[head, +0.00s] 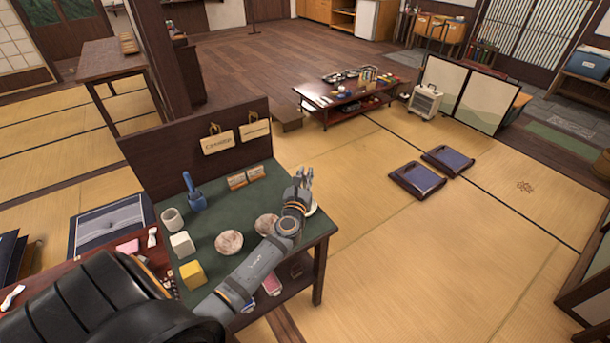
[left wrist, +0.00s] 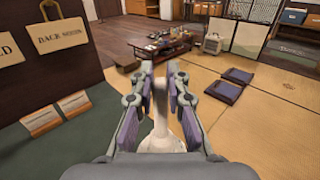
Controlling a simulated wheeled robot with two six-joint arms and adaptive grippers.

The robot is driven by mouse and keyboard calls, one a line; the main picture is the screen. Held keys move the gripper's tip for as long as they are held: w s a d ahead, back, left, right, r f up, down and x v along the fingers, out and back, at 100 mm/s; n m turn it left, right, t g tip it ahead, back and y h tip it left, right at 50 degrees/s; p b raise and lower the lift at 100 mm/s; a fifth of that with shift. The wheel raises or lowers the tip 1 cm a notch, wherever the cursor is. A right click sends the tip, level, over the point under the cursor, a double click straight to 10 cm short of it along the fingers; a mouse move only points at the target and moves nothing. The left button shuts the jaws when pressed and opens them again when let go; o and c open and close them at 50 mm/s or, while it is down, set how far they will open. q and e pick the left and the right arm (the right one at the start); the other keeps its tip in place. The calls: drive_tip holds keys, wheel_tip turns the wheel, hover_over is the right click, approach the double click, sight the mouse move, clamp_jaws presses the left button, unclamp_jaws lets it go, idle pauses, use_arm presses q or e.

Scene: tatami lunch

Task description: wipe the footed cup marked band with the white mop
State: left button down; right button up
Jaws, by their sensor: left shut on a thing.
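My left gripper (head: 303,184) reaches over the far right part of the green-topped table (head: 215,213). In the left wrist view its fingers (left wrist: 160,85) are closed around the pale upright handle of a white thing (left wrist: 160,128), which widens at the bottom like a mop. I take it for the white mop; a pale edge of it (head: 312,209) shows in the head view. A grey cup (head: 172,220) stands at the table's left side; I cannot make out a foot or a marked band on it. My right gripper is not in view.
A blue mop-like tool (head: 193,192) stands near the back board. Two small cards (head: 237,181) stand below hanging signs (head: 217,143). Open tatami lies to the right.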

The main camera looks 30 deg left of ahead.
use_arm(q)
drive_tip(key=shift+f+b, duration=0.4)
drive_tip(key=shift+f, duration=0.1)
idle(0.5)
drive_tip(key=shift+n+g+y, duration=0.3)
drive_tip(key=shift+n+y, duration=0.3)
drive_tip(key=shift+y, duration=0.1)
drive_tip(key=n+g+y+b, duration=0.1)
drive_tip(key=y, duration=0.1)
drive_tip(key=n+g+y+b, duration=0.1)
drive_tip(key=n+g+y, duration=0.1)
drive_tip(key=n+g+y+b, duration=0.1)
drive_tip(key=g+y+b, duration=0.1)
drive_tip(key=shift+w+d+f+n, duration=0.1)
drive_tip(key=shift+f+n, duration=0.25)
drive_tip(key=shift+n, duration=0.05)
drive_tip(key=shift+r+n+g+y, duration=0.2)
drive_tip(key=shift+n+g+y, duration=0.2)
drive_tip(key=shift+n+g, duration=0.15)
drive_tip(key=shift+a+r, duration=0.1)
drive_tip(key=shift+a, duration=0.15)
